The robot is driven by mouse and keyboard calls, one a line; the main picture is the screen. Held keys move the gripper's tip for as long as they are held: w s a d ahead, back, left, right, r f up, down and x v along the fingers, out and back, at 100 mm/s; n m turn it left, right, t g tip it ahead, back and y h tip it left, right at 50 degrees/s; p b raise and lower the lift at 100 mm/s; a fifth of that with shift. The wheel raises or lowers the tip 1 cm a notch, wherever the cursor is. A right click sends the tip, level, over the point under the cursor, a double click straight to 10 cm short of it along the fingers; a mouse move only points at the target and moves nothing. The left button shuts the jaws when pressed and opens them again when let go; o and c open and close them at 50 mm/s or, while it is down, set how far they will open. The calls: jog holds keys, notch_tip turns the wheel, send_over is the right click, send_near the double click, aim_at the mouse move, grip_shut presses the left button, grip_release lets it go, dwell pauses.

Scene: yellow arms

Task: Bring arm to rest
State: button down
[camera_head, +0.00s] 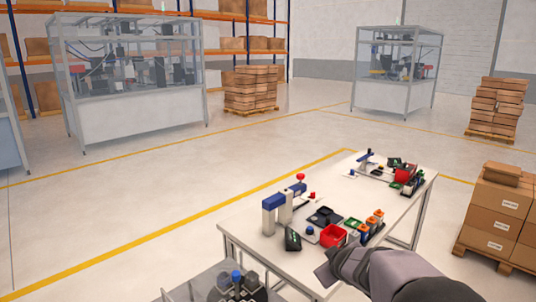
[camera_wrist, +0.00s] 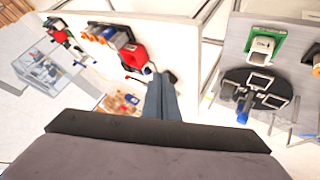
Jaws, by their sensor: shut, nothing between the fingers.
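My arm, a dark grey shape, comes in from the bottom right of the head view. Its end, my gripper (camera_head: 322,272), hangs near the front edge of the white work table (camera_head: 262,255). In the wrist view the two grey fingers of my gripper (camera_wrist: 162,82) stand together, shut and empty. They are seen against the white table and the pale floor, and I see no object between them. The fingertips are small and hard to make out in the head view.
A red bin (camera_head: 333,235), a black tray (camera_head: 324,217) and a blue-and-white device (camera_head: 277,202) stand on the table near my arm. A cart (camera_head: 215,288) stands at the front left. Cardboard boxes (camera_head: 493,214) are stacked at right. Open floor lies left of the table.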

jog(key=s+a+f+m+g, duration=0.1)
jog(key=s+f+m+g, duration=0.1)
jog(key=s, duration=0.9)
jog(key=s+a+f+m+g, duration=0.1)
jog(key=s+f+g, duration=0.3)
jog(key=s, duration=0.8)
jog(key=s+a+f+m+g+y, duration=0.1)
jog(key=s+f+m+g, duration=0.2)
jog(key=s, duration=0.9)
jog(key=shift+a+f+g, duration=0.25)
jog(key=shift+f+g, duration=0.15)
jog(key=shift+f, duration=0.15)
